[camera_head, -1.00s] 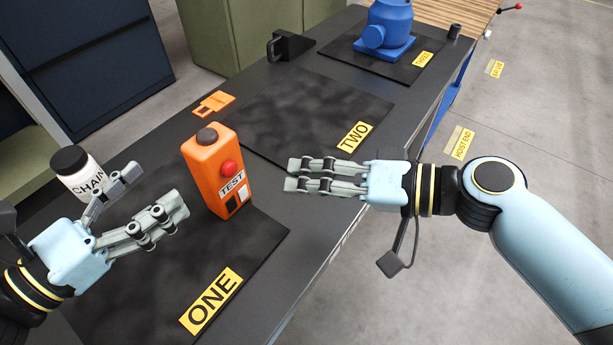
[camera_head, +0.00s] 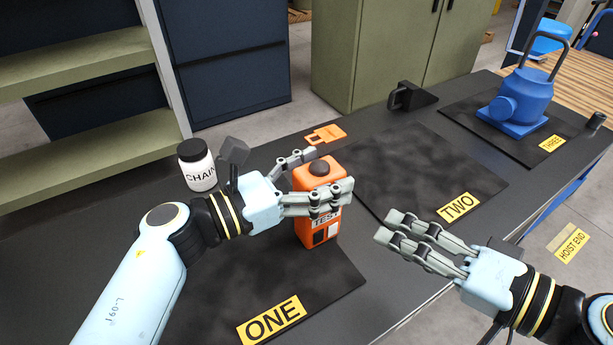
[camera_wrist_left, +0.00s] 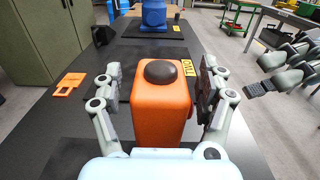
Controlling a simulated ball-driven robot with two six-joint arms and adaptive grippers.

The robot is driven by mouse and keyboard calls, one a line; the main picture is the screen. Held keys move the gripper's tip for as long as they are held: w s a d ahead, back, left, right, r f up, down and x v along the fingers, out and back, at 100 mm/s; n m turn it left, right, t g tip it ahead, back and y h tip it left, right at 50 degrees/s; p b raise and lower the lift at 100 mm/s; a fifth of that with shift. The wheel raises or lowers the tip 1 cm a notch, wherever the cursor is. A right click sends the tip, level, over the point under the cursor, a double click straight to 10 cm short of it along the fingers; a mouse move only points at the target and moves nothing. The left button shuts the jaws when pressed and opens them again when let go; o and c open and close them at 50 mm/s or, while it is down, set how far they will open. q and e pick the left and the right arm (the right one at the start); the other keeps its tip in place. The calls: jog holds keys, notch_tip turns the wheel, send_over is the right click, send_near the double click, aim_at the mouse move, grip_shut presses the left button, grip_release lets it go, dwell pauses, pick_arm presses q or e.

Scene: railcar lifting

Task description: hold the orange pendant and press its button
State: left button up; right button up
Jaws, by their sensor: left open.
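The orange pendant (camera_head: 318,228) stands upright on the mat marked ONE (camera_head: 215,290), with a dark round cap on top and a TEST label. In the left wrist view the pendant (camera_wrist_left: 160,108) stands between the fingers of my left gripper (camera_wrist_left: 160,88), which is open with a finger on each side. In the head view my left gripper (camera_head: 325,175) reaches in from the left, and its near finger covers the pendant's upper front, hiding the red button. My right gripper (camera_head: 415,243) is to the right of the pendant, apart from it and empty, its fingers close together in this view.
A white CHAIN bottle (camera_head: 197,168) stands behind my left wrist. An orange flat piece (camera_head: 325,134) and a black bracket (camera_head: 411,97) lie toward the back edge. A blue machine (camera_head: 522,97) stands on mat THREE. Mat TWO (camera_head: 420,165) is bare.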

pick_arm(q)
jog(key=c, duration=1.5)
pick_arm(e)
jog(key=shift+c, duration=0.2)
grip_shut()
dwell(0.8)
